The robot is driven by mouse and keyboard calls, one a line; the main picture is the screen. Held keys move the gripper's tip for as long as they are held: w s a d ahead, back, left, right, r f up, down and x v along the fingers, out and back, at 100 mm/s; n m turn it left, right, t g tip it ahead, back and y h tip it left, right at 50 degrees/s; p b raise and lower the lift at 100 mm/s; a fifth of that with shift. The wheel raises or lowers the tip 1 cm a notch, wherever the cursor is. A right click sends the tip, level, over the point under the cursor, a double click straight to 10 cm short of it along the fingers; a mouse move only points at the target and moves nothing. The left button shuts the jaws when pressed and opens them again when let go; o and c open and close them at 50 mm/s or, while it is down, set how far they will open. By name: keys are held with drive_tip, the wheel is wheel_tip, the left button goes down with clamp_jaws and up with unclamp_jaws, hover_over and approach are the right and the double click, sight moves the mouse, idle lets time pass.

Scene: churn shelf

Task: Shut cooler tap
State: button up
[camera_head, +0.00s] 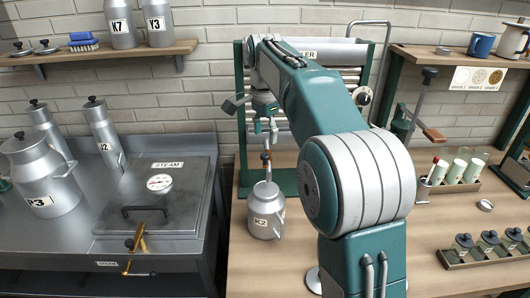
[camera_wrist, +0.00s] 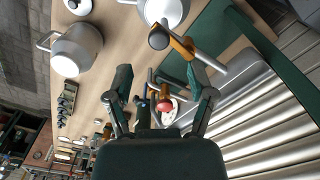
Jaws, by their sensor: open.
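The cooler (camera_head: 327,50) stands against the back wall, mostly hidden by my arm; its ribbed metal face (camera_wrist: 275,120) fills the right of the wrist view. The tap (camera_head: 266,160) sticks out low at its front, just above the can K2 (camera_head: 265,212). In the wrist view the tap (camera_wrist: 188,46) shows a brass-coloured part, a grey pipe and a dark knob. I cannot tell whether it is open or shut. My gripper (camera_head: 265,133) is open and empty, above the tap and apart from it. Its spread fingers (camera_wrist: 163,98) show in the wrist view.
A steam chest (camera_head: 165,200) and can P3 (camera_head: 45,180) stand on the left metal bench. A rack of bottles (camera_head: 455,180) and a tray of dark-topped jars (camera_head: 485,250) are on the right of the wooden bench. The bench front beside K2 is clear.

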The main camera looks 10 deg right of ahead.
sight(265, 154)
wheel_tip(265, 154, down, 6)
drive_tip(key=shift+r, duration=0.1)
clamp_jaws()
